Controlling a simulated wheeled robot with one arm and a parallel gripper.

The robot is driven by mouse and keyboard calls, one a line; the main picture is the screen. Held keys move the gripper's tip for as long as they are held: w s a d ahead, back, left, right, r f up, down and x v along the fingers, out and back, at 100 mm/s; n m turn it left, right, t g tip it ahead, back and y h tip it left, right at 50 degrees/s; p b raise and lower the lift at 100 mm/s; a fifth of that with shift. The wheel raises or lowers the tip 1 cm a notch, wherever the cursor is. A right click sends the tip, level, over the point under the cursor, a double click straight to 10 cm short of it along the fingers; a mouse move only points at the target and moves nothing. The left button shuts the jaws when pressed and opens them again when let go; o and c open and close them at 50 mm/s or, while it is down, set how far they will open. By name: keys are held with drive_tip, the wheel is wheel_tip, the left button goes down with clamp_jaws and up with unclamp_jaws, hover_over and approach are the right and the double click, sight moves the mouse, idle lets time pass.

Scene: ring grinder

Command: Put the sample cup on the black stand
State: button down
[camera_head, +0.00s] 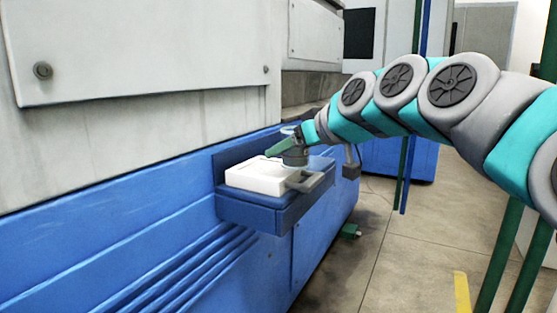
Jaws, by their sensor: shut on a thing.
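A clear, pale-rimmed piece (288,130), seemingly part of the sample cup, shows at the end of my arm over the blue shelf. My gripper (293,160) is small in view, with a green part on its left and a grey bar in front. It appears shut on the cup. A dark round piece (296,156) sits just below the clear rim; I cannot tell whether it is the black stand or part of the gripper. The cup's lower part and its contact with anything below are unclear.
The shelf juts from the blue and grey machine (130,150). Green and blue posts (405,180) stand behind my arm. The floor (425,235) at right is mostly clear.

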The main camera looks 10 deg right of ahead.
drive_tip(key=w, duration=0.4)
drive_tip(key=w+d+f, duration=0.1)
drive_tip(key=w, duration=0.9)
drive_tip(key=shift+w+d+f, duration=0.15)
drive_tip(key=shift+d+f, duration=0.05)
drive_tip(key=shift+f, duration=1.75)
drive_tip(key=shift+f, duration=0.15)
drive_tip(key=shift+c, duration=1.8)
unclamp_jaws()
